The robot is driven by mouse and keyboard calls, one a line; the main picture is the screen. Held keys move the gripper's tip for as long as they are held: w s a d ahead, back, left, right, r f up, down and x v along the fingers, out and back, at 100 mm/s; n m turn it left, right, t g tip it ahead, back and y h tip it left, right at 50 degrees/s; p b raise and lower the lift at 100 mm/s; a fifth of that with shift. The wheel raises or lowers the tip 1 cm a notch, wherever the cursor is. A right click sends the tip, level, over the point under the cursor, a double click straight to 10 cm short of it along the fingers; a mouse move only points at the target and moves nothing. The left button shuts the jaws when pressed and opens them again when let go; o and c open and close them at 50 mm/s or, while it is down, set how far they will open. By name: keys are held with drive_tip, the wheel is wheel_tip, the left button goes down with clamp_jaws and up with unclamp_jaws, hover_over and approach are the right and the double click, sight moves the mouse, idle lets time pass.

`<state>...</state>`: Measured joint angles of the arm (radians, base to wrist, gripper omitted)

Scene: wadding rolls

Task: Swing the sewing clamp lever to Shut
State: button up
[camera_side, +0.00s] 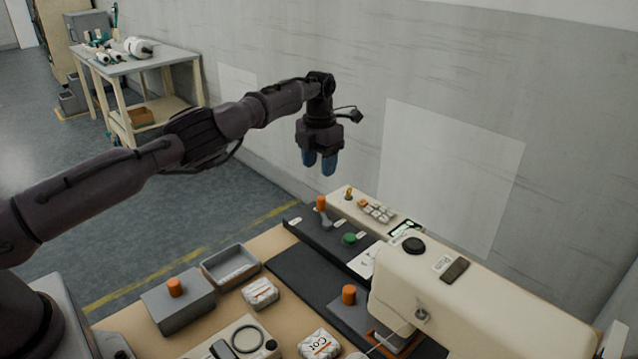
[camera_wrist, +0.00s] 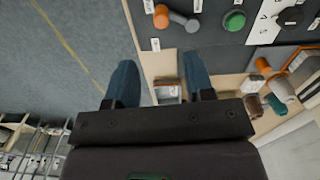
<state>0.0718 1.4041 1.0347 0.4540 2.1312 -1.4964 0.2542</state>
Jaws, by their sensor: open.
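A lever (camera_side: 323,212) with an upright orange knob and a short grey arm stands on the dark panel below my gripper. It also shows at the top of the wrist view (camera_wrist: 173,17), with small white label plates around it. Their words are too small to read, so I cannot tell which one the lever points to. My gripper (camera_side: 319,165) hangs with its blue fingers down, above and apart from the lever. The fingers are spread and empty in the wrist view (camera_wrist: 160,72).
A green button (camera_side: 349,239) sits beside the lever. The cream sewing machine (camera_side: 470,285) stands at the right, with another orange knob (camera_side: 349,294) in front of it. A grey box (camera_side: 178,302), an open tray (camera_side: 230,264) and wrapped packs (camera_side: 260,292) lie nearer. The wall is behind.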

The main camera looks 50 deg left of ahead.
wheel_tip(320, 180, up, 3)
drive_tip(key=shift+f, duration=0.2)
